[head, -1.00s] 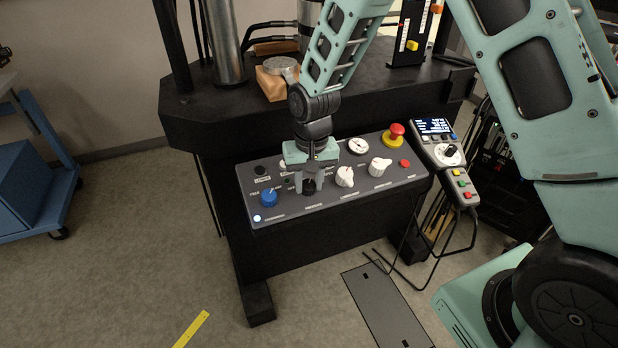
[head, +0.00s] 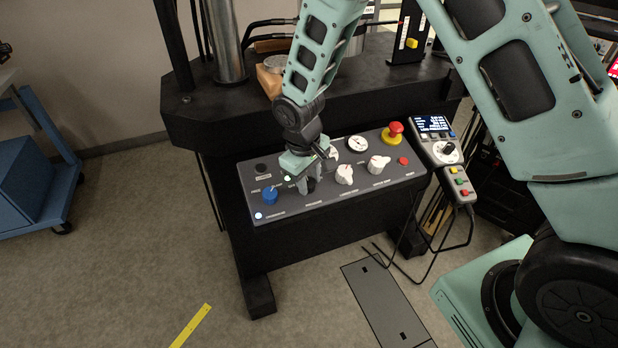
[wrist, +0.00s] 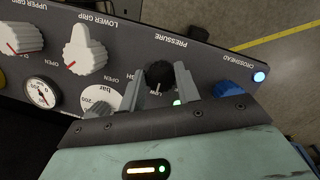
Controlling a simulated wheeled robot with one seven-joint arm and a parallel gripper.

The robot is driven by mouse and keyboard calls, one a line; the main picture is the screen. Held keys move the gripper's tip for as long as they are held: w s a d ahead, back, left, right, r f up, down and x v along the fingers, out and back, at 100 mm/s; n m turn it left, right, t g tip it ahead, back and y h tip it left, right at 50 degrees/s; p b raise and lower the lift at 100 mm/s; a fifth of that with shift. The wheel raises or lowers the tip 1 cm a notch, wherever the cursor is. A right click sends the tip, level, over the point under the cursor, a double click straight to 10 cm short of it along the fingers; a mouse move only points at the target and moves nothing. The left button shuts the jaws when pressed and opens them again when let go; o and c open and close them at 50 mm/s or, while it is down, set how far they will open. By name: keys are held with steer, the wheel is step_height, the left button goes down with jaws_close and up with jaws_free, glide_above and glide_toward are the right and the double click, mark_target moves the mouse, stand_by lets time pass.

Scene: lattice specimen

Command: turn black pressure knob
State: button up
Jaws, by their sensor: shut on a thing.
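The black pressure knob (wrist: 159,75) sits on the grey control panel (wrist: 215,62), below the PRESSURE label in the wrist view. My gripper (wrist: 158,85) is shut on the knob, with one finger on each side of it. In the head view my gripper (head: 307,186) is over the left half of the panel (head: 330,204) and turned at an angle. There the knob (head: 311,185) is mostly hidden by the fingers.
A blue knob (head: 270,195) is close on the left. White knobs (head: 345,174) and a red emergency button (head: 394,131) are to the right. A gauge (wrist: 42,92) shows in the wrist view. A pendant (head: 447,152) hangs at the panel's right end.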

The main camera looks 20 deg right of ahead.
mark_target(302, 197)
stand_by(0.4)
steer(key=o, duration=1)
steer(key=r, duration=0.5)
steer(key=a+r, duration=0.1)
steer(key=r, duration=0.5)
steer(key=a+r, duration=0.1)
steer(key=r, duration=0.5)
steer(key=shift+s+r, duration=0.15)
steer(key=shift+s, duration=0.25)
